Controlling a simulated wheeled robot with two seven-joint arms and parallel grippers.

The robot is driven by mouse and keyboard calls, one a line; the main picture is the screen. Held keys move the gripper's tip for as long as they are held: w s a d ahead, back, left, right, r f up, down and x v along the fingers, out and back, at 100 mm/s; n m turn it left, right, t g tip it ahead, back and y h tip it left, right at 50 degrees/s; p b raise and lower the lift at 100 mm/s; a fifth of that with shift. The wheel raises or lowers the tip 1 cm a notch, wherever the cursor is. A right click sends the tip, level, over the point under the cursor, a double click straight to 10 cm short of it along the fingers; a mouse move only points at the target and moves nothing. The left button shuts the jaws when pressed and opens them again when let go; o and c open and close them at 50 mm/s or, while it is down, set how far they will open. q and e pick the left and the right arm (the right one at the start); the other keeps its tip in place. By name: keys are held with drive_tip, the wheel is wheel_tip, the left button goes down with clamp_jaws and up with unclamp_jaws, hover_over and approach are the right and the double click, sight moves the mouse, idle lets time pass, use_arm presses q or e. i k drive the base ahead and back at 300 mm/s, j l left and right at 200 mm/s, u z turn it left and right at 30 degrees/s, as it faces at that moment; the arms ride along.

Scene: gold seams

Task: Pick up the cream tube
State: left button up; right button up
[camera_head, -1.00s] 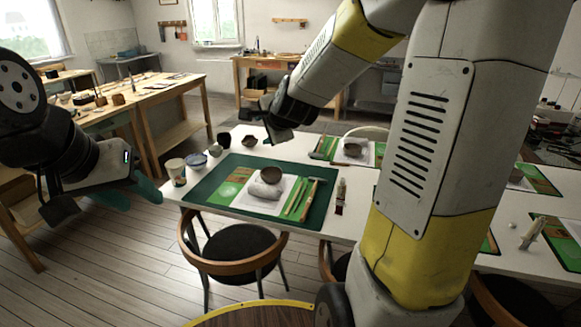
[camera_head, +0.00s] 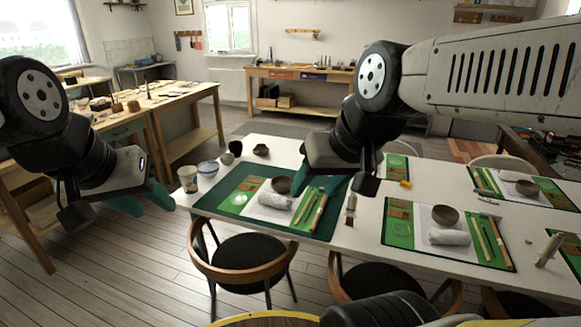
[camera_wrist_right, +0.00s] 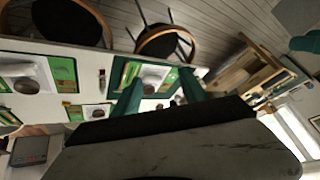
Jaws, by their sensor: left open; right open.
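A small pale tube with a dark red end (camera_head: 350,207) lies near the front edge of the white table, just right of the nearest green mat. It also shows in the right wrist view (camera_wrist_right: 102,78), left of the fingers. A second cream-coloured tube-like thing (camera_head: 549,249) lies at the far right; I cannot tell which is the cream tube. My right gripper (camera_head: 322,185) is open and empty above the mat's right part, left of the nearer tube and apart from it; its teal fingers show in the wrist view (camera_wrist_right: 160,88). My left gripper (camera_head: 143,203) is open and empty, left of the table.
More mats lie right. Chairs (camera_head: 245,262) line the front edge.

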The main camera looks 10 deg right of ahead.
sight(556, 241)
drive_tip(key=z, duration=2.4)
drive_tip(key=i+l+u, duration=0.35)
drive_tip(key=l, duration=0.25)
drive_tip(key=i+l+u, duration=0.15)
drive_tip(key=i+l, duration=0.15)
drive_tip(key=i+l+u, duration=0.2)
drive_tip(key=l, duration=0.25)
drive_tip(key=i+l+u, duration=0.15)
drive_tip(key=l, duration=0.25)
